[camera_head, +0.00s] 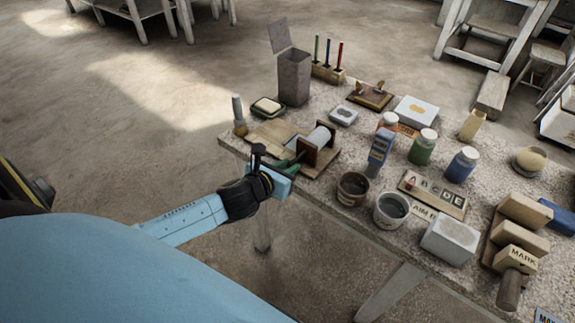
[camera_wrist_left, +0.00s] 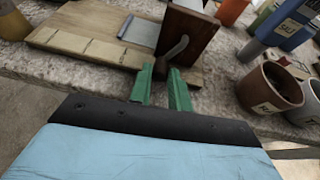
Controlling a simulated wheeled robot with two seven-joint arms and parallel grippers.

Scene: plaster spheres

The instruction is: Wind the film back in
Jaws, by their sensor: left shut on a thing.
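The winder (camera_head: 322,154) stands on the left end of the table, with a pale grey film roll (camera_head: 318,138) between its wooden sides. In the left wrist view, the winder's wooden side (camera_wrist_left: 192,36) carries a curved grey crank (camera_wrist_left: 177,47), and part of the grey film (camera_wrist_left: 140,31) shows behind it over a flat board (camera_wrist_left: 95,28). My left gripper (camera_head: 292,163) is at the winder's near side. Its green fingers (camera_wrist_left: 163,84) are shut on the crank's dark knob, which they partly hide. My right gripper is out of view.
A brown pot (camera_head: 352,189) and a grey pot (camera_head: 391,210) stand right of the gripper near the front edge. A tall box (camera_head: 294,78) with its lid up stands behind the winder. Jars and blocks crowd the table's right part.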

